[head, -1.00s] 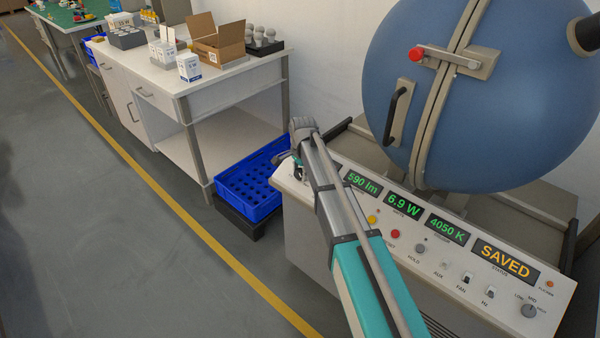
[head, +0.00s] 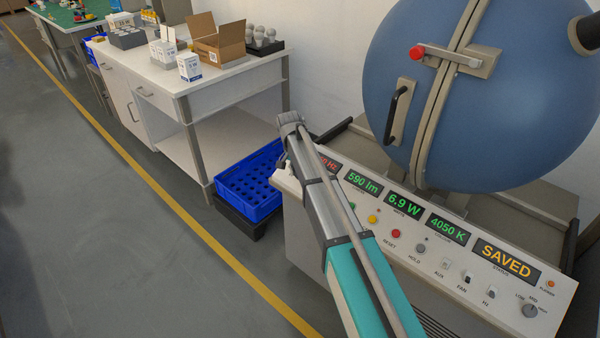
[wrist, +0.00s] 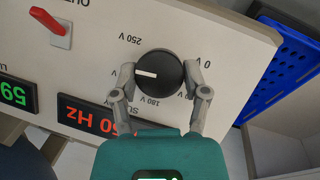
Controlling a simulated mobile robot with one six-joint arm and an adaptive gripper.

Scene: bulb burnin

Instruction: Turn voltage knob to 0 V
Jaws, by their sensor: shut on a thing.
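The black round voltage knob (wrist: 159,82) is in the middle of the wrist view, on the light console panel (wrist: 222,22). Its white pointer mark points to the picture's left. The upside-down labels around it read 250 V at upper left, 0 V at upper right and 180 V below. My gripper (wrist: 160,74) has one finger on each side of the knob and is shut on it. In the head view my arm covers the knob and most of the gripper at the panel's left end.
A red switch (wrist: 50,26) stands left of the knob in the wrist view, above a red Hz display (wrist: 97,119). The blue crate (head: 250,185) is beside the console. A large blue sphere (head: 470,90) rises behind the panel. The grey floor at left is clear.

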